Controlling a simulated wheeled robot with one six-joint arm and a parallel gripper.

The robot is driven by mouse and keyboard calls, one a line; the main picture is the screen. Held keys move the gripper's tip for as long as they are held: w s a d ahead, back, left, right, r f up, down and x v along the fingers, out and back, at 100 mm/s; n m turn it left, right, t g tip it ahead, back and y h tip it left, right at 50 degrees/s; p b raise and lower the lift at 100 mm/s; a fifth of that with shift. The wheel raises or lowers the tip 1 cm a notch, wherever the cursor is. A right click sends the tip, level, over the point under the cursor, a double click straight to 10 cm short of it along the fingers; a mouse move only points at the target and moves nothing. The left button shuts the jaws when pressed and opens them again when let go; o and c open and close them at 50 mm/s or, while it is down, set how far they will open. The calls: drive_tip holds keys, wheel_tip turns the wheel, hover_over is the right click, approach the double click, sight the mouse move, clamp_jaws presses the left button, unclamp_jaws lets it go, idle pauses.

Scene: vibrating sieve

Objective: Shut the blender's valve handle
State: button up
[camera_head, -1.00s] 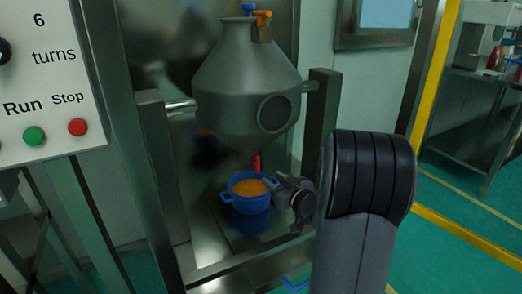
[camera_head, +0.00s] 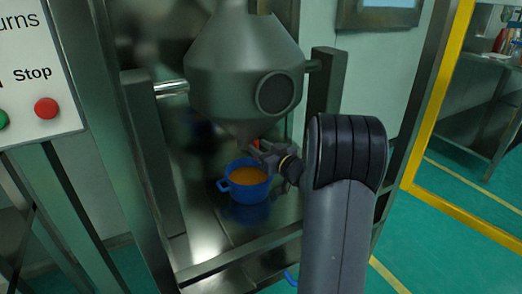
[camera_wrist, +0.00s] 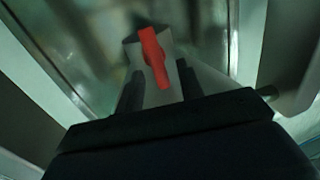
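The blender (camera_head: 225,85) is a grey metal cone vessel with a round dark port, narrowing to an outlet at its bottom. Its red valve handle (camera_head: 256,143) shows at the outlet, partly hidden by my gripper (camera_head: 262,153). In the wrist view the red handle (camera_wrist: 153,58) lies lengthwise in front of a grey outlet piece. My gripper's dark fingers (camera_wrist: 158,88) stand apart on either side below it, and the gripper looks open. I cannot tell whether a finger touches the handle. A blue pot (camera_head: 248,190) with orange contents stands under the outlet.
A metal frame with posts (camera_head: 325,95) flanks the blender on both sides. The pot stands on a shiny metal shelf (camera_head: 200,235). A control panel (camera_head: 35,75) with a red stop button is at the left. Yellow railing (camera_head: 440,85) is at the right.

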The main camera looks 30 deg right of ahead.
clamp_jaws()
idle(0.3)
drive_tip(key=shift+a+n, duration=0.1)
drive_tip(key=shift+n, duration=0.2)
drive_tip(key=shift+s+a+f+n+g+h+b, duration=0.1)
drive_tip(key=shift+a+f+n+g+h+b, duration=0.65)
drive_tip(key=shift+n, duration=1.75)
drive_tip(key=shift+w+d+r+n+t+h+b, duration=0.15)
drive_tip(key=shift+n+h+b, duration=0.25)
drive_tip(key=shift+n+b, duration=1.55)
drive_tip(key=shift+s+a+f+n+g+h+b, duration=0.2)
drive_tip(key=shift+a+n+g+h+b, duration=0.3)
drive_tip(key=shift+n, duration=2.55)
drive_tip(key=shift+d, duration=0.2)
drive_tip(key=shift+r+h, duration=0.1)
drive_tip(key=shift+h, duration=0.15)
